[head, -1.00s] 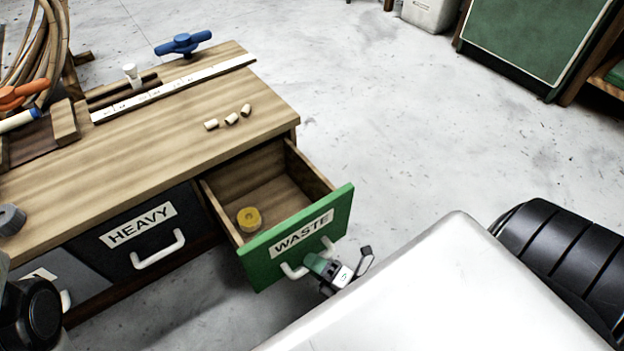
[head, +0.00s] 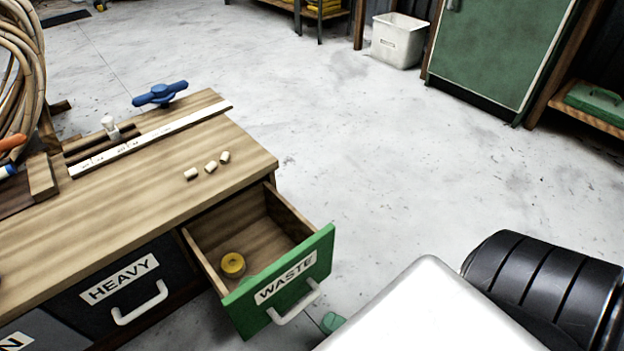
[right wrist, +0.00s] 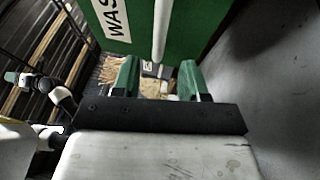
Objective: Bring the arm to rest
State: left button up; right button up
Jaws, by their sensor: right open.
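The right gripper (head: 332,322) shows only as a green fingertip at the bottom of the head view, just below and right of the white handle (head: 297,306) of the green WASTE drawer (head: 322,262). The rest of it is hidden behind my white body. In the right wrist view its two green fingers (right wrist: 158,80) are spread with nothing gripped. The drawer front (right wrist: 190,30) and its handle (right wrist: 161,30) stand beyond the fingers, apart from them. The drawer is pulled open and holds a yellow roll (head: 233,264). My left gripper is not in view.
The wooden bench (head: 150,190) carries several short pale pieces, a white ruler strip (head: 150,140) and a blue clamp knob (head: 160,94). The HEAVY drawer (head: 140,312) is shut. Open grey floor (head: 380,170) lies right of the bench, with a white bin (head: 398,40) beyond.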

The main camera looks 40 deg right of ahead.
jog(key=shift+v, duration=1.2)
